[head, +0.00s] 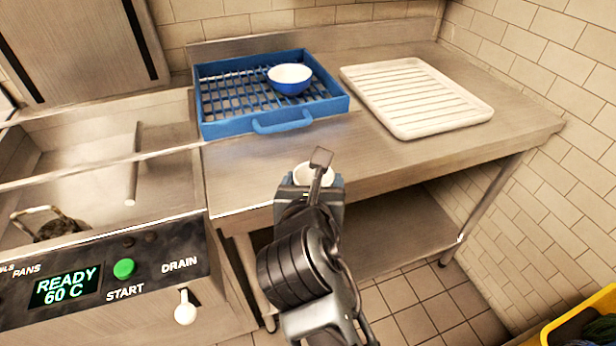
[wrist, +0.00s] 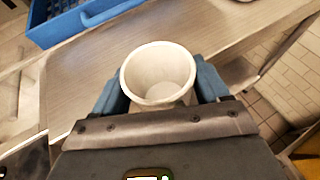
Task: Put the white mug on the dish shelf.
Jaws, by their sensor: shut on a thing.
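The white mug (wrist: 158,74) is between the two blue fingers of my gripper (wrist: 160,88) in the wrist view, its open top facing the camera. In the head view my gripper (head: 312,182) is over the counter's front edge, and only part of the mug's rim (head: 308,172) shows past it. My gripper is shut on the mug. No thing is marked as the dish shelf; a white ribbed drying board (head: 415,97) lies on the counter at the right, bare, beyond my gripper.
A blue rack (head: 225,130) with a blue and white bowl (head: 290,78) stands on the steel counter (head: 390,150), left of the board. A washer panel (head: 150,268) reads READY 60 C. A tiled wall borders the right. A yellow crate (head: 580,318) is at lower right.

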